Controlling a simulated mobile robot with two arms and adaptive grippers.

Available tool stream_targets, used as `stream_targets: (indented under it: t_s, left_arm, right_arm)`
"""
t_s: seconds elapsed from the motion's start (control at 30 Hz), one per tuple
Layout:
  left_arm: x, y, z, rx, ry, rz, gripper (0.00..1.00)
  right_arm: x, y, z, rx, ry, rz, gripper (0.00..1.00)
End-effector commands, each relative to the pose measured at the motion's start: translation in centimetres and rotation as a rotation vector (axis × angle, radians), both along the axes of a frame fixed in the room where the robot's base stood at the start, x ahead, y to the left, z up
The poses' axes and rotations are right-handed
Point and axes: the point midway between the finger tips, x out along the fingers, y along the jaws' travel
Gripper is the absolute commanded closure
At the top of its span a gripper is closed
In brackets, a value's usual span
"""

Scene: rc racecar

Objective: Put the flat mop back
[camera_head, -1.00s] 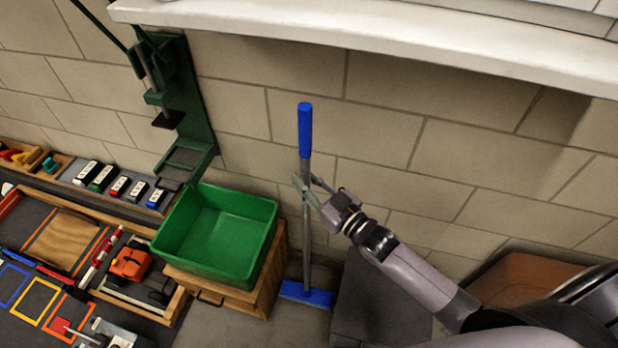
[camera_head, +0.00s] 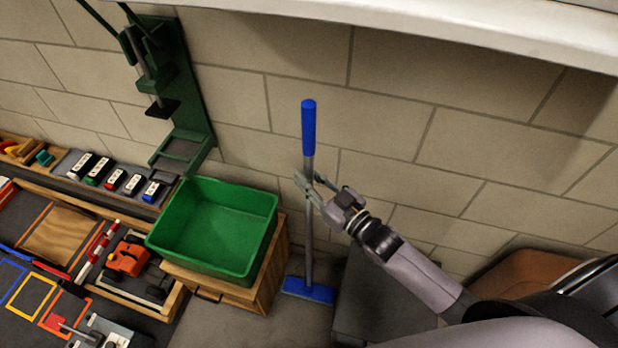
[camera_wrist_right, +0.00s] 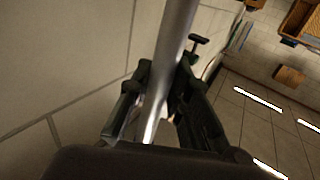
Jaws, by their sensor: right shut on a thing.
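The flat mop (camera_head: 309,228) stands nearly upright near the wall, with a blue grip on top, a grey pole and a flat blue head (camera_head: 308,291) low down by the floor. Whether the head touches the floor I cannot tell. My right gripper (camera_head: 309,184) is shut on the pole, below the blue grip. In the right wrist view the pole (camera_wrist_right: 174,45) runs between the two fingers of the gripper (camera_wrist_right: 158,105). My left gripper is not in view.
A green bin (camera_head: 262,228) sits on a wooden box (camera_head: 268,281) just left of the mop. A dark grey block (camera_head: 375,300) stands to its right. A workbench with an orange toy car (camera_head: 127,258) is at the left. A brick wall (camera_head: 420,130) rises behind.

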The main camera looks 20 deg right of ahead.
Motion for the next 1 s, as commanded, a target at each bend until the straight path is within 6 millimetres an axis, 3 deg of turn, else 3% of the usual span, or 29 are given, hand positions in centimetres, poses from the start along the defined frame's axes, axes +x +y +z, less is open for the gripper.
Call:
stream_targets:
  t_s: [0.07, 0.1, 0.37, 0.73, 1.0]
  left_arm:
    - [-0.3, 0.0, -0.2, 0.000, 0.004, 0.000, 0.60]
    - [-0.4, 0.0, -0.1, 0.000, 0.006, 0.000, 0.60]
    - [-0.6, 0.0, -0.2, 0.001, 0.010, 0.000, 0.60]
    - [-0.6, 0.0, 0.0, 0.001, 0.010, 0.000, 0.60]
    - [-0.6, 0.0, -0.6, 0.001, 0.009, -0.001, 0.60]
  right_arm:
    - [0.1, 0.0, -0.1, 0.002, -0.005, 0.001, 1.00]
    - [0.0, 0.0, -0.2, 0.000, 0.001, 0.000, 0.80]
    - [0.0, 0.0, -0.2, 0.000, 0.000, 0.000, 0.62]
    - [-0.1, 0.0, 0.1, 0.000, 0.001, 0.000, 0.62]
    - [-4.5, -2.1, -0.4, -0.003, 0.005, 0.000, 0.62]
